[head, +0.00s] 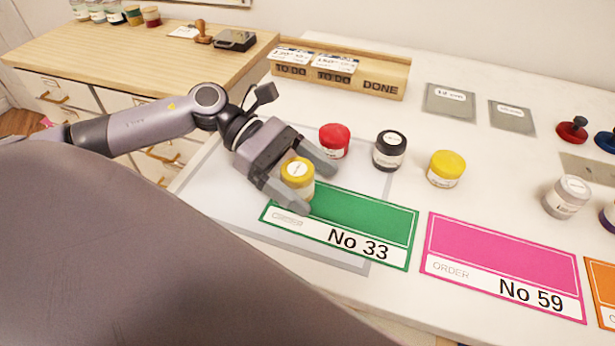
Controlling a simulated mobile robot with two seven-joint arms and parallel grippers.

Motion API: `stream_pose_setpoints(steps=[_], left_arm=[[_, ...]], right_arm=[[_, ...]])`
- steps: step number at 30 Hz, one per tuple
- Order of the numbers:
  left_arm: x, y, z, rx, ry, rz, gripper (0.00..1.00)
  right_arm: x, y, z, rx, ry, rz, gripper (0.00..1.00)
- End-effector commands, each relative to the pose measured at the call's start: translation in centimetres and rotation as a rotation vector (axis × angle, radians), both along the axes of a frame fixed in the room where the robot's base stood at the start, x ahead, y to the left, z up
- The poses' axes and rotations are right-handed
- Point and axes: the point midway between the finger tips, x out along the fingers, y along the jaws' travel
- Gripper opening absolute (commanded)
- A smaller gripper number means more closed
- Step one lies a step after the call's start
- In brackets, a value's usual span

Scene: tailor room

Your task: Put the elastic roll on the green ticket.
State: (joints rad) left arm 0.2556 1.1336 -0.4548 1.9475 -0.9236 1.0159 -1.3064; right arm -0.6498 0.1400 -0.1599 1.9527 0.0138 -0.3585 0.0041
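The green ticket No 33 (365,212) lies flat near the front of the white table. A yellow roll or jar with a white round label on top (297,170) stands upright between the fingers of my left gripper (314,188), at the ticket's left end. One finger passes in front of its base and the other lies behind it. I cannot tell whether the fingers press on it, or whether it touches the ticket. Its label is too small to read, so I cannot confirm that it is the elastic roll. My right gripper is not in view.
Red (334,141), black (389,151), yellow-lidded (446,168) and white (567,196) rolls or jars stand behind the tickets. A pink ticket No 59 (500,258) lies to the right. A wooden DONE box (395,76) stands at the back. The ticket's right half is clear.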

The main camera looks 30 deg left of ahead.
Motion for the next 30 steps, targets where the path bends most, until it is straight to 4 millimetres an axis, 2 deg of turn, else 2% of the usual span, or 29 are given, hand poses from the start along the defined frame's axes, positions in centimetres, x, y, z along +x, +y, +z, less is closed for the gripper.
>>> stream_pose_setpoints(steps=[9, 14, 23, 30], left_arm=[[0.0, 0.0, 0.6, 0.0, 0.0, 0.0, 0.83], [-0.2, 2.6, 1.0, 0.006, 0.003, 0.004, 0.83], [-0.6, 8.5, 3.5, 0.006, 0.004, 0.004, 0.83], [-0.8, 10.5, 4.6, 0.002, 0.003, 0.002, 0.83]], right_arm=[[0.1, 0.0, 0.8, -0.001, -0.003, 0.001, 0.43], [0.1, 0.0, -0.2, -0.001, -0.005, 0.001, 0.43], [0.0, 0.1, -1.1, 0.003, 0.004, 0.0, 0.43], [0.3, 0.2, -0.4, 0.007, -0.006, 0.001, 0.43]])
